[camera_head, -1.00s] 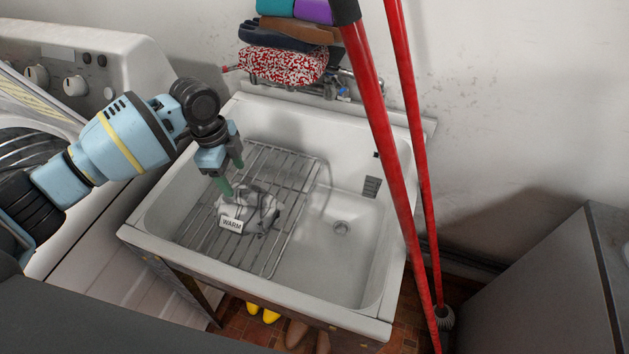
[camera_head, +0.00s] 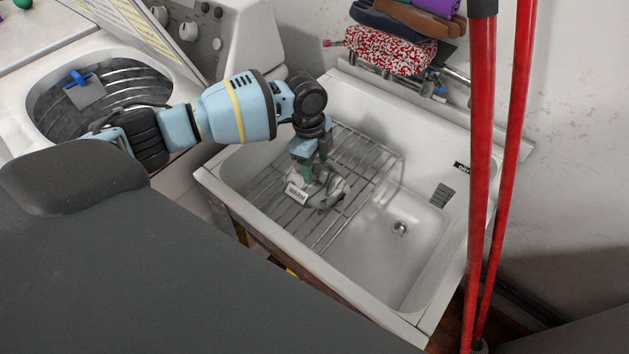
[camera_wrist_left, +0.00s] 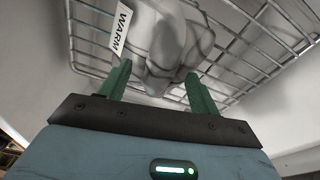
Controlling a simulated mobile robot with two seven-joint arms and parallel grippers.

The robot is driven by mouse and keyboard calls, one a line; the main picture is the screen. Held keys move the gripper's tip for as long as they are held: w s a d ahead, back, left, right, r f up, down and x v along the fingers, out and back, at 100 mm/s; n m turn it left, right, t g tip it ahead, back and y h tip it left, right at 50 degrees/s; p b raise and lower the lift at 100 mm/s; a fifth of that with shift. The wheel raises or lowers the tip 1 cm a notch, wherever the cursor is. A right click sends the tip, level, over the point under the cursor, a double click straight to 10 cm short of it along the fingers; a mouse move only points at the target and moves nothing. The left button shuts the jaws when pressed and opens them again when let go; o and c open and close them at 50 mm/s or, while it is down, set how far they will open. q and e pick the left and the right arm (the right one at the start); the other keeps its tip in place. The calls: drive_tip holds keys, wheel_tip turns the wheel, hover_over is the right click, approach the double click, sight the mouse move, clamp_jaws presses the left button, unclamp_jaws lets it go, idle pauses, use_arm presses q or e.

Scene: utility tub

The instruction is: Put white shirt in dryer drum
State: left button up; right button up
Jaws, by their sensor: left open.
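The white shirt (camera_head: 329,192) lies crumpled on the wire rack (camera_head: 277,206) in the sink tub, with a tag reading WARM (camera_head: 297,193). My left gripper (camera_head: 314,169) is open, right at the shirt. In the left wrist view the shirt (camera_wrist_left: 163,45) bulges up ahead of and between the green fingers of the left gripper (camera_wrist_left: 157,76); whether they touch it I cannot tell. The dryer drum (camera_head: 115,75) shows through its open round mouth at the upper left, with a grey tag and blue clip (camera_head: 84,87) there. My right gripper is out of view.
The white tub (camera_head: 415,235) has a bare basin with a drain right of the rack. Two red poles (camera_head: 482,150) stand in front of its right side. A shelf of folded cloths (camera_head: 400,50) is on the wall behind.

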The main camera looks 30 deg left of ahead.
use_arm(q)
drive_tip(key=shift+f, duration=0.7)
drive_tip(key=shift+c, duration=0.3)
drive_tip(key=shift+s, duration=0.1)
drive_tip(key=c, duration=1.3)
